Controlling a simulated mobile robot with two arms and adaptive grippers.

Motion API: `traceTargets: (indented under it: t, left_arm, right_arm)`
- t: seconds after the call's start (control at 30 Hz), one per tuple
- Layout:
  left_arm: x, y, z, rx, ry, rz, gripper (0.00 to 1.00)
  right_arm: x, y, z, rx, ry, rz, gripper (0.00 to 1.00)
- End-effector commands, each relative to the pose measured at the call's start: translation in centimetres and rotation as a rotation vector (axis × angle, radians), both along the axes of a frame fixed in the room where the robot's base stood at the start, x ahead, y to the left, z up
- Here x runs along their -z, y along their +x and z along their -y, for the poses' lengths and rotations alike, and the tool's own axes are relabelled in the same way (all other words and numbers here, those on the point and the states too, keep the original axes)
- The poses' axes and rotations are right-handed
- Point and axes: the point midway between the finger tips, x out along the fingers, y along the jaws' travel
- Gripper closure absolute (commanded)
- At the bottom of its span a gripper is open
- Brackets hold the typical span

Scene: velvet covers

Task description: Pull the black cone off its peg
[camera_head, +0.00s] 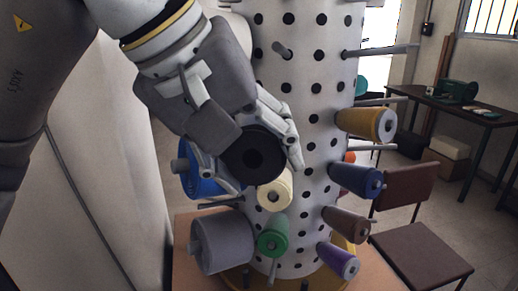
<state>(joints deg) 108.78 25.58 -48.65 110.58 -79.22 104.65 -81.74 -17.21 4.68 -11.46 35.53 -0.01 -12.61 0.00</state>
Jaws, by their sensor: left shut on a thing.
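The black cone (253,156) is seen nearly end-on, its round dark face toward the camera. My left gripper (249,150) comes in from the upper left and is shut on the black cone, with fingers on both sides of it. The cone hides whatever peg is behind it, so I cannot tell whether it is still on a peg. The white perforated column (322,75) with its pegs stands behind. My right gripper is not in view.
Close around the held cone are a blue cone (205,178), a cream cone (273,195), a green cone (272,238) and a grey cone (221,241). Yellow (366,124), navy (356,180), brown (346,224) and purple (338,261) cones stick out at right. A brown chair (422,255) stands beyond.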

Motion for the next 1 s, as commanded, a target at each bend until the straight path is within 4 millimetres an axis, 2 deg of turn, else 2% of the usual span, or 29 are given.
traceTargets:
  t: [0.47, 1.0]
  left_arm:
    - [0.0, -0.7, -0.1, 0.0, 0.0, 0.001, 0.67]
    - [0.0, -5.2, -0.9, 0.0, 0.001, 0.001, 0.67]
  right_arm:
    - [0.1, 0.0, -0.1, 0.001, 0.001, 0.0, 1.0]
    - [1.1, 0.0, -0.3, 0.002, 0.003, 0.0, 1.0]
